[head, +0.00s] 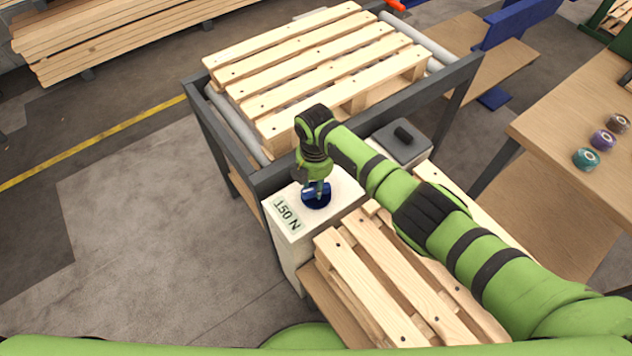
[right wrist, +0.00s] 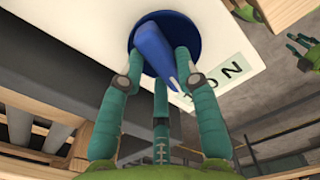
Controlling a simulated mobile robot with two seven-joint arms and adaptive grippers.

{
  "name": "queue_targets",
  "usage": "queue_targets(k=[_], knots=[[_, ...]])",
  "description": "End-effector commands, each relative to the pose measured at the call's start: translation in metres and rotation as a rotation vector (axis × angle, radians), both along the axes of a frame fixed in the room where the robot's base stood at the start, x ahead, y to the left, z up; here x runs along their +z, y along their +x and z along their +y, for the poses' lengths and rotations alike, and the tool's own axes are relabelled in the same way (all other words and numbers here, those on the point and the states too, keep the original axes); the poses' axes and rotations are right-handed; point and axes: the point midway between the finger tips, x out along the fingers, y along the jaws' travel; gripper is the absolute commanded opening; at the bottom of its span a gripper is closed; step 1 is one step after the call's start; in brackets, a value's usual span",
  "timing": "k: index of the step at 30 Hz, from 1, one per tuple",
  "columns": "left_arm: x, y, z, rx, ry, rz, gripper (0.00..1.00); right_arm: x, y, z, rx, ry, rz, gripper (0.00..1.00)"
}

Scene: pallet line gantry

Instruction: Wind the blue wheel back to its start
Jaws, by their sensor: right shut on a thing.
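The blue wheel (head: 317,202) is a round disc with a raised blue grip bar, on the top of a white box (head: 345,190). In the right wrist view the wheel (right wrist: 200,32) shows at the top, with its bar pointing toward the camera. My right gripper (head: 317,187) reaches down onto the wheel from above. In the right wrist view its teal fingers (right wrist: 160,72) are closed around the bar. My left gripper is not in the head view.
A wooden pallet (head: 320,65) rests on a grey roller frame (head: 225,130) behind the box. Another pallet (head: 375,270) lies in front, under my right arm. Three tape rolls (head: 602,139) sit on the right table.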

Motion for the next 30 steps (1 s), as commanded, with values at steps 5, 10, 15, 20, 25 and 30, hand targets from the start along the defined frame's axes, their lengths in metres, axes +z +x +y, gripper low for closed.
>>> queue_targets(k=[5,10,15,20,25,30], knots=[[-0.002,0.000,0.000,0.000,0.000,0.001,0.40,-0.001,-0.001,0.000,0.167,-0.001,0.003,0.00],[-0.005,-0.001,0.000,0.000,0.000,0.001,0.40,-0.001,-0.001,0.001,0.329,-0.003,0.001,0.00],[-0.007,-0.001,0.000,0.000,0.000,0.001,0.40,-0.001,-0.002,0.002,0.490,0.000,0.001,0.00],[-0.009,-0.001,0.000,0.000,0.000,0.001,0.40,-0.002,-0.003,0.002,0.643,-0.001,0.001,0.00],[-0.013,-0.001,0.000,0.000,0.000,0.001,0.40,-0.002,-0.003,0.003,0.804,0.000,0.001,0.00],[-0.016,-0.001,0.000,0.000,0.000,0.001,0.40,-0.002,-0.004,0.003,0.965,-0.001,0.002,0.00]])
